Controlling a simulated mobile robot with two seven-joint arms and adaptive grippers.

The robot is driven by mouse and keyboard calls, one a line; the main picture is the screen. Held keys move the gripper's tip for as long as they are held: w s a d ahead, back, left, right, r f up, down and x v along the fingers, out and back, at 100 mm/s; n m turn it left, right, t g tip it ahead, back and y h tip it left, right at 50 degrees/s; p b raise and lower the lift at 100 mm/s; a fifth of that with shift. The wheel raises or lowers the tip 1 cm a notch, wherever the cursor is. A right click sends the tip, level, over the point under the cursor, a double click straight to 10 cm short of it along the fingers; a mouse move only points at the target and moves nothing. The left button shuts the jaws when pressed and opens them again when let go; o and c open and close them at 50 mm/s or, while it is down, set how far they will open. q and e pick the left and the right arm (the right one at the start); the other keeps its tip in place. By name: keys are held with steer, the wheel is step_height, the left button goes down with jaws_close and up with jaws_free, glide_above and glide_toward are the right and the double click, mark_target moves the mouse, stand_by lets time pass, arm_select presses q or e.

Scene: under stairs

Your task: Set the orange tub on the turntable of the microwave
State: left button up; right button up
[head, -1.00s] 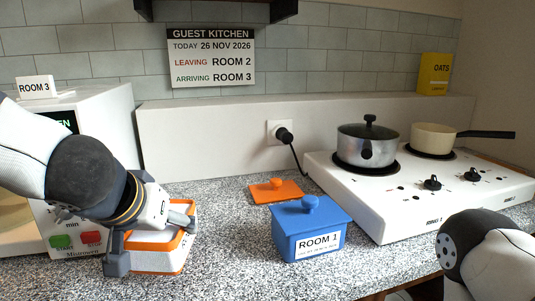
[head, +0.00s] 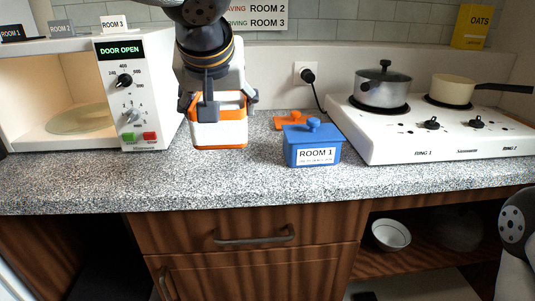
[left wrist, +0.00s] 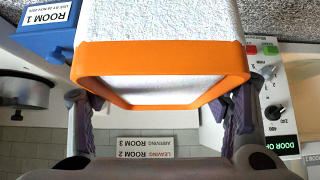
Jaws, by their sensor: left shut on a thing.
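The orange tub (head: 220,134) is white with an orange rim and has no lid on. My left gripper (head: 219,102) is shut on it from above, with fingers at both sides of the rim. The tub hangs upright and appears clear of the counter, right of the microwave. It fills the middle of the left wrist view (left wrist: 160,60). The microwave (head: 140,105) stands open at the left and its display reads DOOR OPEN. Its turntable (head: 82,120) is bare. My right gripper is out of view; only part of that arm shows at the right edge.
A blue lidded tub (head: 312,146) labelled ROOM 1 stands right of the held tub. An orange lid (head: 289,122) lies behind it. A white hob (head: 430,140) with a lidded pot (head: 383,87) and cream pan (head: 453,88) is at right. The front counter strip is clear.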

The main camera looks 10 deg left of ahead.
mark_target(229, 107)
arm_select(q)
steer(key=shift+s+d+r, duration=0.15)
steer(key=shift+s+d, duration=0.05)
steer(key=shift+d, duration=0.1)
steer(key=w+f+b, duration=0.1)
steer(key=w, duration=0.1)
steer(key=w+a+f+b, duration=0.1)
steer(key=w+f, duration=0.1)
steer(key=w, duration=0.1)
steer(key=w+f+b, duration=0.1)
steer(key=w, duration=0.2)
steer(key=shift+a+f+b, duration=0.2)
steer(key=shift+a+b, duration=0.15)
steer(key=shift+a, duration=0.05)
steer(key=x, duration=0.3)
steer(key=b+x, duration=0.1)
steer(key=x, duration=0.3)
steer(key=shift+w, duration=0.5)
steer(key=shift+w+f, duration=0.1)
steer(key=shift+f, duration=1.55)
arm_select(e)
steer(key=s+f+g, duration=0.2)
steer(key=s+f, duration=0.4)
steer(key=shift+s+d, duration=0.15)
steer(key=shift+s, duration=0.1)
arm_select(q)
steer(key=shift+f, duration=0.1)
